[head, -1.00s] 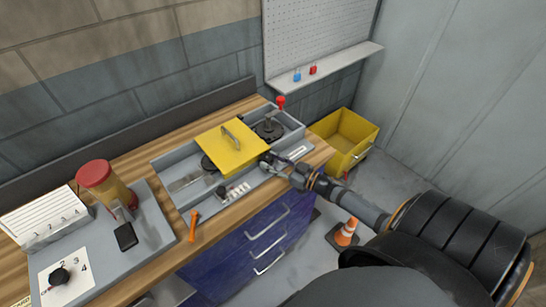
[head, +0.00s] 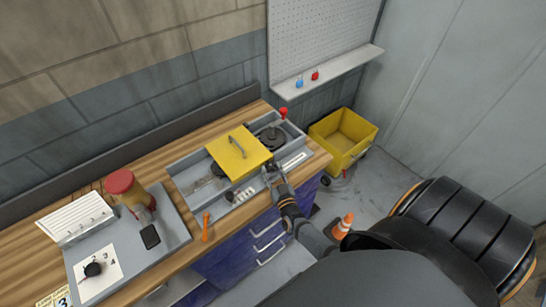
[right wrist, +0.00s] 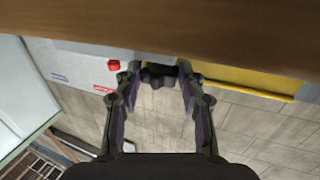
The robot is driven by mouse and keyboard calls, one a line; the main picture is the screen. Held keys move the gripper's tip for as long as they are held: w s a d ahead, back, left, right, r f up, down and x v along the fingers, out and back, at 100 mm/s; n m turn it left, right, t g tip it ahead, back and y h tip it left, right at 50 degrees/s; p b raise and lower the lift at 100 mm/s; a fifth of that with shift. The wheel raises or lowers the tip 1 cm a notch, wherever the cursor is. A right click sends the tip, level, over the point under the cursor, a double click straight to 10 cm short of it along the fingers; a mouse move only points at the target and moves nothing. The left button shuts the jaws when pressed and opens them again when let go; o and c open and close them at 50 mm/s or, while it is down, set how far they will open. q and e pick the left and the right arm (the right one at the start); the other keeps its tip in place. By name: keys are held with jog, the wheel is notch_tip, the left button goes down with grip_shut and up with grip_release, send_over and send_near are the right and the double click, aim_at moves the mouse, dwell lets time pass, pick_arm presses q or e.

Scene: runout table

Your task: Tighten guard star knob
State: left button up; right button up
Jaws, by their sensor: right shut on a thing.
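The yellow guard (head: 234,158) with its handle lies over the middle of the grey machine tray on the bench. My right gripper (head: 271,174) is at the guard's front right corner. In the right wrist view, the fingers (right wrist: 157,82) stand on either side of a dark knob (right wrist: 158,75), which I take to be the guard star knob. The gripper is shut on it. The knob's outline is mostly hidden in the head view. The guard's yellow edge also shows in the right wrist view (right wrist: 250,84). My left gripper is not in view.
A black knob (head: 229,197) sits at the tray's front, near an orange-handled tool (head: 206,228). A red-topped canister (head: 124,187) stands at left. A yellow bin (head: 343,142) and traffic cone (head: 342,226) stand on the floor to the right.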

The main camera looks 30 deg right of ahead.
dwell(0.3)
jog(key=o, duration=0.9)
jog(key=shift+s, duration=0.1)
jog(key=v, duration=1.2)
jog(key=shift+a, duration=0.2)
